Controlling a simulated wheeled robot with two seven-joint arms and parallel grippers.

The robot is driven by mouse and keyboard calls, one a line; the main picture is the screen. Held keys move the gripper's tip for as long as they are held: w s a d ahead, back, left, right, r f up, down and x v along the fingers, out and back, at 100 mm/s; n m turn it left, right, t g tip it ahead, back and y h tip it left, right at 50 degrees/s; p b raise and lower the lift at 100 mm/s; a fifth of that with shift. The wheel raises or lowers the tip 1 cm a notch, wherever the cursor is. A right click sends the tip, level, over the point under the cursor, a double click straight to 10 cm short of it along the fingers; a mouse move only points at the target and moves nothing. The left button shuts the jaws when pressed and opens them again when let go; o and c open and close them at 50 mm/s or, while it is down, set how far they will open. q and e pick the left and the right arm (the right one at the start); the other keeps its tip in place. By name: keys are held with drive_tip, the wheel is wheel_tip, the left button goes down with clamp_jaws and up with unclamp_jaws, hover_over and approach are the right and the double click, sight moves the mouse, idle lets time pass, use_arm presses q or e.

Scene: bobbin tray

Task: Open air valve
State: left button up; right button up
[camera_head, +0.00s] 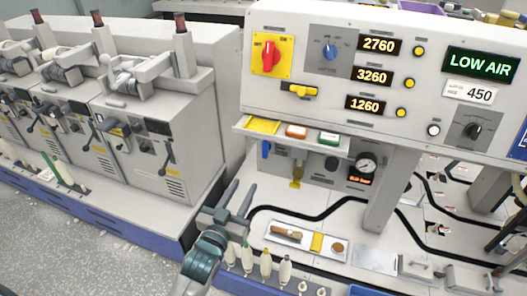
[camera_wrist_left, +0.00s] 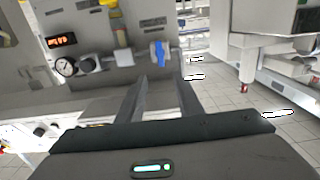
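The air valve appears as a small blue handle (camera_head: 266,149) on the lower front of the console, under the left end of the shelf. It also shows in the left wrist view (camera_wrist_left: 158,53), just beyond the fingertips, pointing along the panel. My left gripper (camera_head: 241,190) is open and empty, its two fingers apart, below and left of the blue handle in the head view. In the wrist view its fingers (camera_wrist_left: 161,79) point toward the handle without visibly touching it. A round pressure gauge (camera_head: 367,164) sits to the right, and a display reads LOW AIR (camera_head: 482,66). My right gripper is not seen.
A shelf (camera_head: 285,140) with yellow, orange and green items juts out above the valve. A yellow fitting (camera_head: 297,177) hangs beside it. A tray (camera_head: 305,240) with tools lies on the deck, with several white bobbins (camera_head: 266,264) in front. Grey spinning units (camera_head: 160,120) stand left.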

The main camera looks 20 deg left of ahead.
use_arm(q)
drive_tip(key=shift+w, duration=0.15)
drive_tip(key=p, duration=0.4)
approach(264, 150)
drive_tip(key=w, duration=0.9)
drive_tip(key=shift+d, duration=0.15)
drive_tip(key=shift+c, duration=0.6)
drive_tip(key=shift+s, duration=0.1)
clamp_jaws()
